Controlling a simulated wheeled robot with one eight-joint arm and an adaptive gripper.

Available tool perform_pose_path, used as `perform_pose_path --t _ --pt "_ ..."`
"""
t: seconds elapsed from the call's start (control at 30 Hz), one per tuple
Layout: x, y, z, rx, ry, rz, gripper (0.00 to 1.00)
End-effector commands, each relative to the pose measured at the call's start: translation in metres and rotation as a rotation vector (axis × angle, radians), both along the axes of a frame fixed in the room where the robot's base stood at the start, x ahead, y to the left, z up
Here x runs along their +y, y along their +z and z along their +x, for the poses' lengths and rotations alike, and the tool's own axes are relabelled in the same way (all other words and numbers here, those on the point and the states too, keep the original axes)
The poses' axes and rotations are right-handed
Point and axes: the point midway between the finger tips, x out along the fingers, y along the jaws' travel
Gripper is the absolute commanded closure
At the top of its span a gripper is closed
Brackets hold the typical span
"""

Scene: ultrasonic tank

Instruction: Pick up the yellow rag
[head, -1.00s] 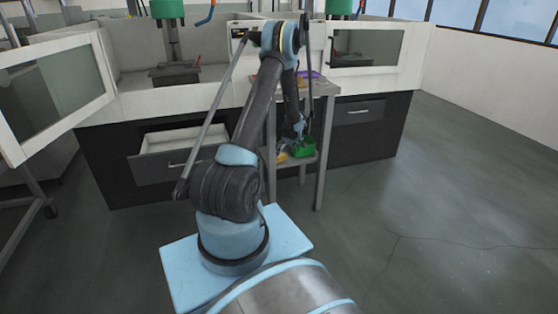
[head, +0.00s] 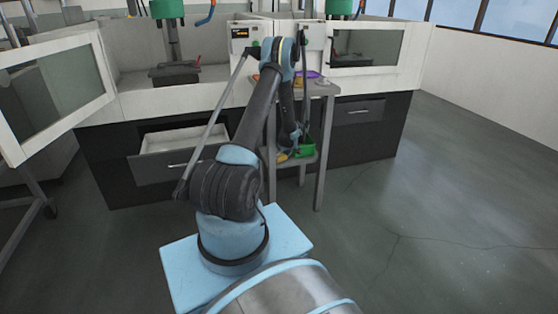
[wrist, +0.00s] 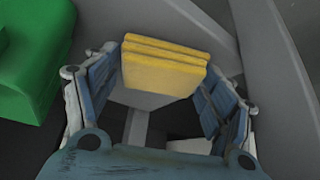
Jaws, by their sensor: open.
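The yellow rag (wrist: 165,68) is a folded, layered block in the wrist view. It lies between the two blue-padded fingers of my gripper (wrist: 161,72), which is open. The left finger is very close to the rag's left edge; I cannot tell if it touches. In the head view a bit of the yellow rag (head: 282,157) shows on the lower shelf of the grey stand, partly hidden by my gripper (head: 290,142).
A green bin (head: 305,148) stands right of the rag on the lower shelf; it fills the left of the wrist view (wrist: 38,55). The stand's legs (head: 321,165) are close by. An open drawer (head: 180,140) is at left. The floor at right is clear.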

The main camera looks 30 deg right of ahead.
Motion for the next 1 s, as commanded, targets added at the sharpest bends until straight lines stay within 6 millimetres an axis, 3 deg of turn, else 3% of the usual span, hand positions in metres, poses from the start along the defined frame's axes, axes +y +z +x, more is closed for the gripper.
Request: perform_pose_path --t 0.03,0.13,0.27,0.57,0.83,1.0 --pt "0.000 0.000 0.000 0.000 0.000 0.000 0.29" --pt "0.000 0.000 0.000 0.000 0.000 0.000 0.51" --pt "0.000 0.000 0.000 0.000 0.000 0.000 0.57" --pt "-0.001 0.005 0.000 0.000 0.000 0.000 0.57" --pt "-0.001 0.035 -0.001 0.000 -0.001 0.000 0.57" --pt "-0.008 0.036 -0.036 0.000 -0.006 0.000 0.57"
